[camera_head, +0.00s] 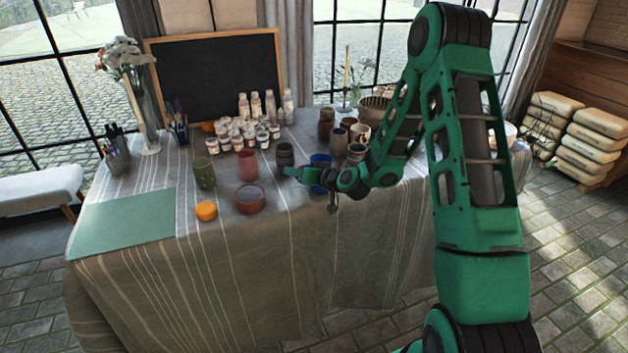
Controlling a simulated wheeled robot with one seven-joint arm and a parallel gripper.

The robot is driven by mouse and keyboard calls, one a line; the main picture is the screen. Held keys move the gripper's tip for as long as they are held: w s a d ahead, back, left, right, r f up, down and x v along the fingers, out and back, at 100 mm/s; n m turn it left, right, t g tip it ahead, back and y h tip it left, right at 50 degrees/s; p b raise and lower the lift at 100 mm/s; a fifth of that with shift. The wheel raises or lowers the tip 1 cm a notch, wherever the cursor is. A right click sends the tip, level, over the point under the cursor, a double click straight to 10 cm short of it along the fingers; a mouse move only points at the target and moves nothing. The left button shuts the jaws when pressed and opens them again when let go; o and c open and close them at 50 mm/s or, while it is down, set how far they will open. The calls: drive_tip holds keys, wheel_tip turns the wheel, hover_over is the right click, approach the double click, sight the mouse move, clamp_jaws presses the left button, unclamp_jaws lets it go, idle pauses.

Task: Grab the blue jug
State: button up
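The blue jug (320,159) stands on the cloth-covered table (260,250), right of the middle. Its rim shows above my gripper and a bit of blue shows below it. My gripper (308,176) is at the jug, in front of it in this view, and hides much of its body. The gripper is small and seen from behind, so I cannot tell whether its fingers are spread or touch the jug.
A dark grey cup (285,155) stands close left of the jug. Brown pots (338,142) crowd behind it on the right. The table front is clear.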

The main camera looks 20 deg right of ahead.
clamp_jaws()
drive_tip(key=shift+r, duration=0.1)
idle(1.2)
